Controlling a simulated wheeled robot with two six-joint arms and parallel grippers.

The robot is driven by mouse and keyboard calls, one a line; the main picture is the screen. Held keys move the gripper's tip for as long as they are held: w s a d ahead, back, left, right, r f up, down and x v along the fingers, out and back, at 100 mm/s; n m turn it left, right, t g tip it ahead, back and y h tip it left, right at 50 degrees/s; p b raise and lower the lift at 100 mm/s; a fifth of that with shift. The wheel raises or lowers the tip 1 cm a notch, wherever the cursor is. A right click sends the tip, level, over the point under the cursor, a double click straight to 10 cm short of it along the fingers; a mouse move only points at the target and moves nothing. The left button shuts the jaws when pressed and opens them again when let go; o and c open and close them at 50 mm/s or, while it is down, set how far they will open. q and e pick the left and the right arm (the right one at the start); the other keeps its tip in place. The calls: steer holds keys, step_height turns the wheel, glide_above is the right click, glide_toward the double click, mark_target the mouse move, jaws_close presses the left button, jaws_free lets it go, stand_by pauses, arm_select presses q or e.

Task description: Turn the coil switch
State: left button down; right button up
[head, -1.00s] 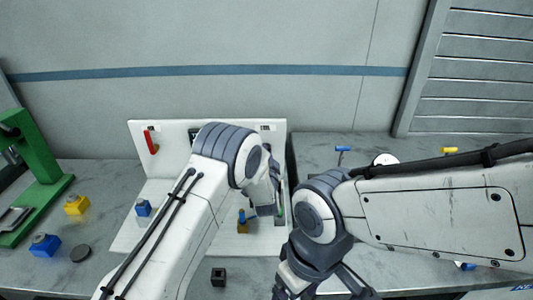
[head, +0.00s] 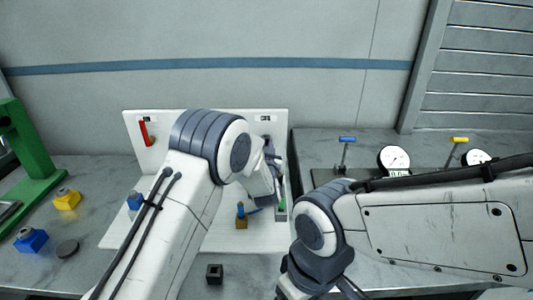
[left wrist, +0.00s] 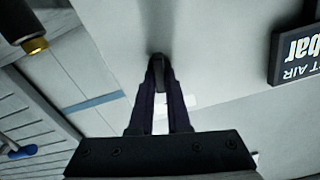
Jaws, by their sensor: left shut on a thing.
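The white panel fixture (head: 215,125) stands upright against the back of the bench, with a white base in front. My left gripper (left wrist: 159,72) is at the right part of this panel. In the left wrist view its two dark fingers are shut on a small dark switch knob (left wrist: 157,60) on a pale face. In the head view my left arm and wrist hide the knob and much of the panel. My right arm reaches in from the right, and its gripper is out of view below.
A red lever (head: 144,133) is on the panel's left. A yellow block (head: 66,199), a blue block (head: 30,240) and a dark disc (head: 67,249) lie left. A green press (head: 30,165) stands far left. Gauges (head: 394,159) and a blue-handled valve (head: 346,141) are right. A black block (head: 215,274) is in front.

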arm_select(q)
steer(key=shift+n+b, duration=1.4)
steer(key=shift+b, duration=0.1)
steer(key=c, duration=0.9)
jaws_free()
steer(key=s+b, duration=0.2)
steer(key=s, duration=0.8)
steer(key=shift+s, duration=0.25)
